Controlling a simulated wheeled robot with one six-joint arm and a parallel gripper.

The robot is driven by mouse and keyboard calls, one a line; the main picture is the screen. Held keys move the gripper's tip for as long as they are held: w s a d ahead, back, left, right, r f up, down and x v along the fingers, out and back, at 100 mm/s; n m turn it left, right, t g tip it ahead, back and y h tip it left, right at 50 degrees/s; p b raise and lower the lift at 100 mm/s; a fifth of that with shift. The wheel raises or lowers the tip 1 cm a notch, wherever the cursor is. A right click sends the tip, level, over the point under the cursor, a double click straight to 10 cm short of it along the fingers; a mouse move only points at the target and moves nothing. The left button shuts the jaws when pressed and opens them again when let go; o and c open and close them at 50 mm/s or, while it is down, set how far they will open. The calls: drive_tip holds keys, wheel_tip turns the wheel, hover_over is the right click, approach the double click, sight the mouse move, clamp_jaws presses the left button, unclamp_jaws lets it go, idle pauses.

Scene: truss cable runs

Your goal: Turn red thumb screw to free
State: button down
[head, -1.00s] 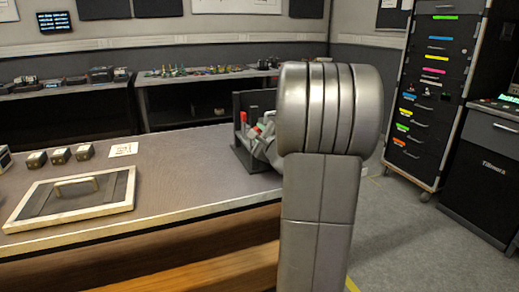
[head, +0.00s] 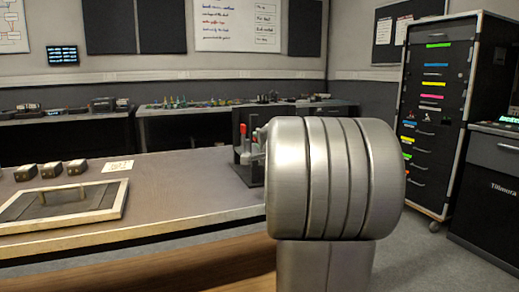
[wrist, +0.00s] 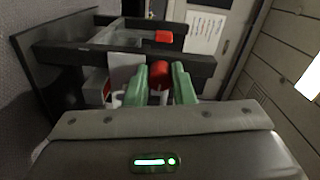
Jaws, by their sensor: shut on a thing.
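The red thumb screw (wrist: 159,73) sits between the two green fingers of my gripper (wrist: 160,84) in the wrist view. My gripper is shut on it, with a finger on each side. A second red part (wrist: 164,36) shows farther back, beyond a dark bar. In the head view, a dark bracket (head: 246,173) stands on the bench with a red-topped part (head: 243,128) at its side. My arm hides most of the bracket and all of the fingers there.
The bench (head: 190,180) carries a framed panel with a handle (head: 62,196), several small metal blocks (head: 50,171) and a white card (head: 118,165). A tall drawer cabinet (head: 435,120) stands at the right. Back shelves hold small items.

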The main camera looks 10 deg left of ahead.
drive_tip(key=shift+n, duration=0.3)
drive_tip(key=c, duration=1.2)
unclamp_jaws()
drive_tip(key=shift+c, duration=0.2)
drive_tip(key=v, duration=1.3)
drive_tip(key=shift+s+d, duration=0.25)
drive_tip(key=shift+s, duration=0.1)
drive_tip(key=shift+w, duration=0.1)
drive_tip(key=x, duration=1.3)
drive_tip(key=shift+w+a, duration=0.25)
drive_tip(key=shift+w, duration=0.05)
